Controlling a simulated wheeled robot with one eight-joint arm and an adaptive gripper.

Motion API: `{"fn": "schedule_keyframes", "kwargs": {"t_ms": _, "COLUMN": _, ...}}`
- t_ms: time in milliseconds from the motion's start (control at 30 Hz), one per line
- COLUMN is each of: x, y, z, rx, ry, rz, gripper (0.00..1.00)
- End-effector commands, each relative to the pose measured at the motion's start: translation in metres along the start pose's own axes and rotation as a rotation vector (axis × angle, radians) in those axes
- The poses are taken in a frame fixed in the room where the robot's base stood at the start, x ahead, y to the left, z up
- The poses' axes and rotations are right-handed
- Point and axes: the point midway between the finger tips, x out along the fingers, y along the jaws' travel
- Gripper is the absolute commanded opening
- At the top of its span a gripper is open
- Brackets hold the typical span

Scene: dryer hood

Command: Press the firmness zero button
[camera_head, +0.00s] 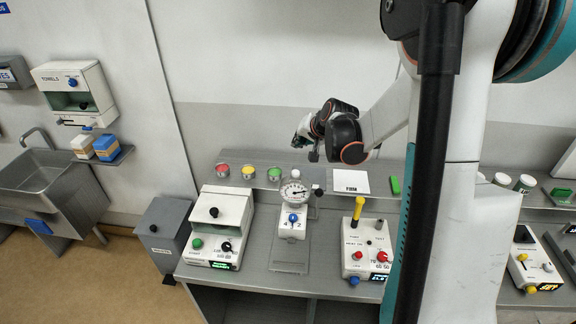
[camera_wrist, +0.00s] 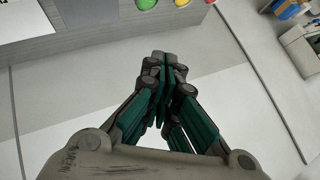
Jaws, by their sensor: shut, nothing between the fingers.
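A white device with a round dial gauge (camera_head: 294,194) stands in the middle of the grey bench. A blue button (camera_head: 293,217) shows on its front below the dial; I cannot read a label saying which button is the firmness zero. My gripper (camera_head: 303,136) is in the air above and behind the device, near the wall, well apart from it. In the wrist view my gripper (camera_wrist: 162,56) has its fingers together and empty. The dial device is not seen in the wrist view.
A white machine (camera_head: 217,228) with a green button stands left of the dial device, and a control box (camera_head: 366,248) with a yellow lever stands right. Coloured cups (camera_head: 248,172) and a printed white card (camera_head: 351,182) lie on the rear shelf. A grey bin (camera_head: 164,235) is left.

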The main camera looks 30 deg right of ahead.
Motion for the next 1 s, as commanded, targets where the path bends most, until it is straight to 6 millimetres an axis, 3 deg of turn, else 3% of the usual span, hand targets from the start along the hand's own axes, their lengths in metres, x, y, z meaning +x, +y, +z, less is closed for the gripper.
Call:
{"fn": "schedule_keyframes", "kwargs": {"t_ms": 567, "x": 0.005, "y": 0.004, "z": 0.001, "rx": 0.006, "ry": 0.002, "rz": 0.000, "gripper": 0.00}}
{"fn": "schedule_keyframes", "kwargs": {"t_ms": 1000, "x": 0.039, "y": 0.029, "z": 0.026, "rx": 0.006, "ry": 0.002, "rz": 0.000, "gripper": 0.00}}
